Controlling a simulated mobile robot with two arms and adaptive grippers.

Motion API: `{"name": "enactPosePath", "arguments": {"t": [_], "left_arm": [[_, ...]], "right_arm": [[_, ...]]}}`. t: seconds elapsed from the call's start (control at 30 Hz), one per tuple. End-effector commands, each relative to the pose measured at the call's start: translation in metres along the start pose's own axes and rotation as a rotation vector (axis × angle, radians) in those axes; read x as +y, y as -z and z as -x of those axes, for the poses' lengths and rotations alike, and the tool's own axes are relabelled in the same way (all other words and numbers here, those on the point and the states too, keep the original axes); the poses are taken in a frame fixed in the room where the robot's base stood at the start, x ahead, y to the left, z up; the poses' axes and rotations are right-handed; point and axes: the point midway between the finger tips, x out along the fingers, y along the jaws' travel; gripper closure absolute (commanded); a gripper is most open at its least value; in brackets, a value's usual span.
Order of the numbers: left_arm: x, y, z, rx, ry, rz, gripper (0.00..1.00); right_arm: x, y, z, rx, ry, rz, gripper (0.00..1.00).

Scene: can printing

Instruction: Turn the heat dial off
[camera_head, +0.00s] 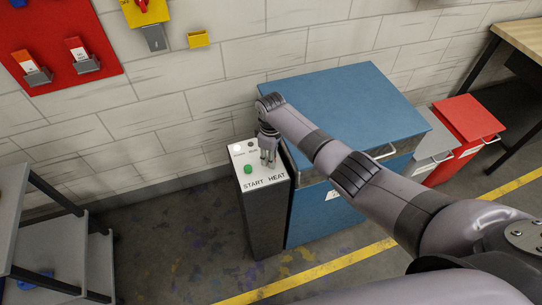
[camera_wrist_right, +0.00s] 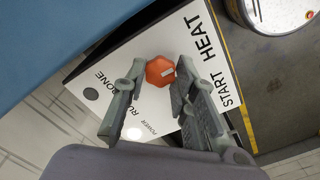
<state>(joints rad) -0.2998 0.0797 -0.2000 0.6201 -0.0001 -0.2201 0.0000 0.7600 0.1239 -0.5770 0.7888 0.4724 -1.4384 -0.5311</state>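The heat dial (camera_wrist_right: 160,71) is an orange-red octagonal knob on a white control panel (camera_wrist_right: 205,42) marked "START" and "HEAT". My right gripper (camera_wrist_right: 160,67) is over the panel in the right wrist view, one finger on each side of the dial. A small gap seems to show between the fingertips and the dial; contact is hard to tell. In the head view, my right gripper (camera_head: 267,156) points down at the panel top (camera_head: 262,183) and hides the dial. A green start button (camera_head: 248,169) is to its left. My left gripper is not in view.
A blue cabinet (camera_head: 345,105) stands right beside the control box. Grey (camera_head: 428,152) and red (camera_head: 468,118) boxes are further right. A grey shelf (camera_head: 45,240) is at the left. A brick wall is behind; the floor between shelf and control box is clear.

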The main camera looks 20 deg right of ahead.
Motion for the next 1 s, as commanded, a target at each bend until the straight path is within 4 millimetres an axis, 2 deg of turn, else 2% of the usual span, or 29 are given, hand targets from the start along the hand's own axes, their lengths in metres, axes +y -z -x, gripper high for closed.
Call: {"name": "enactPosePath", "arguments": {"t": [0.3,0.67,0.87,1.0], "left_arm": [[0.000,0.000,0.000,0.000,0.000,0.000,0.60],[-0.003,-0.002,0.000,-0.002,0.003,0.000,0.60],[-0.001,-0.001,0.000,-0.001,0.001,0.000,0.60],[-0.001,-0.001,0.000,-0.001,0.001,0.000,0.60]], "right_arm": [[0.000,0.000,0.000,0.001,0.000,0.000,0.54],[0.000,0.001,0.004,0.001,0.000,0.000,0.54],[0.001,0.001,0.032,0.004,-0.003,0.001,0.54],[0.001,0.001,0.064,0.005,-0.003,0.002,0.54]]}}
